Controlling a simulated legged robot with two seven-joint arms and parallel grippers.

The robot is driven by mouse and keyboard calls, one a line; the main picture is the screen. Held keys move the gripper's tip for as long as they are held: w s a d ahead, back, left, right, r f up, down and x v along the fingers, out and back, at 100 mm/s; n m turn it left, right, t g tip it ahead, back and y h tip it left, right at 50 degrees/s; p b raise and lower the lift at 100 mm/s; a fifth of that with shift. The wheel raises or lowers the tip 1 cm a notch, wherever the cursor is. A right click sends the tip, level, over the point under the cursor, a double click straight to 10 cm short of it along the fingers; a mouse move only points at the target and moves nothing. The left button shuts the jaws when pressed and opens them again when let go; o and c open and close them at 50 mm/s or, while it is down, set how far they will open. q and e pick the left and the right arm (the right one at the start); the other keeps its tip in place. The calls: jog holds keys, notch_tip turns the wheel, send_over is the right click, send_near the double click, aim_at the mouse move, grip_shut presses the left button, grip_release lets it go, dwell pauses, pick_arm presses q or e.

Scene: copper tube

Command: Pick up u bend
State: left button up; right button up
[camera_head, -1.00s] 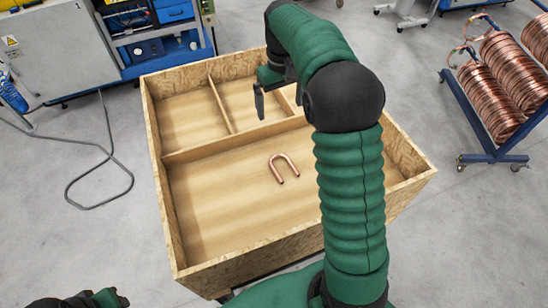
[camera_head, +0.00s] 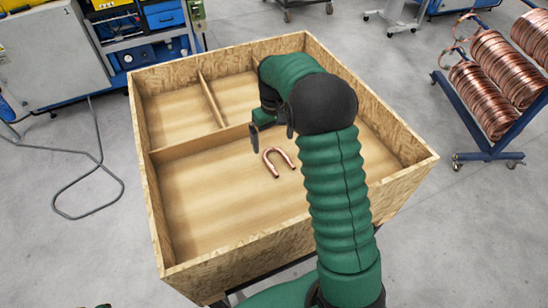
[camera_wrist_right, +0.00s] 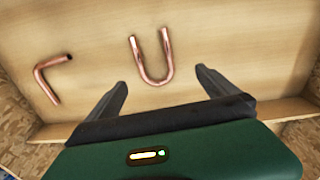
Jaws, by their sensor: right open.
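The copper u bend (camera_head: 268,160) lies flat on the floor of the large front compartment of the wooden crate (camera_head: 230,254). My right gripper (camera_head: 268,146) is above the crate, just to the upper left of the u bend. In the right wrist view, my gripper's two fingers (camera_wrist_right: 161,78) are spread wide and empty. The u bend (camera_wrist_right: 137,62) shows there between and beyond the fingertips, its closed end toward the gripper. The fingers do not touch it. My left gripper is not seen; only a dark green sliver shows at the bottom left edge.
An L-shaped copper tube (camera_wrist_right: 43,80) lies left of the u bend in the right wrist view; it is not visible in the head view. Wooden dividers (camera_head: 210,98) split the crate's back part. A rack of copper coils (camera_head: 490,95) stands at right.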

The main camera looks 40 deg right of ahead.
aim_at(277, 158)
notch_tip(277, 158, down, 3)
jog(key=shift+r, duration=0.2)
jog(key=f+p, duration=0.1)
jog(key=f, duration=0.1)
jog(key=d+f+p, duration=0.2)
jog(key=f, duration=0.1)
jog(key=shift+f, duration=0.55)
jog(key=shift+a+r, duration=0.1)
jog(key=shift+a, duration=0.3)
jog(key=shift+a+r, duration=0.1)
jog(key=shift+a, duration=0.25)
jog(key=c, duration=0.5)
jog(key=shift+c, duration=1.3)
jog(key=shift+d, duration=0.25)
jog(key=c, duration=0.7)
jog(key=shift+s+d, duration=0.1)
jog(key=shift+d, duration=0.1)
jog(key=shift+c, duration=0.2)
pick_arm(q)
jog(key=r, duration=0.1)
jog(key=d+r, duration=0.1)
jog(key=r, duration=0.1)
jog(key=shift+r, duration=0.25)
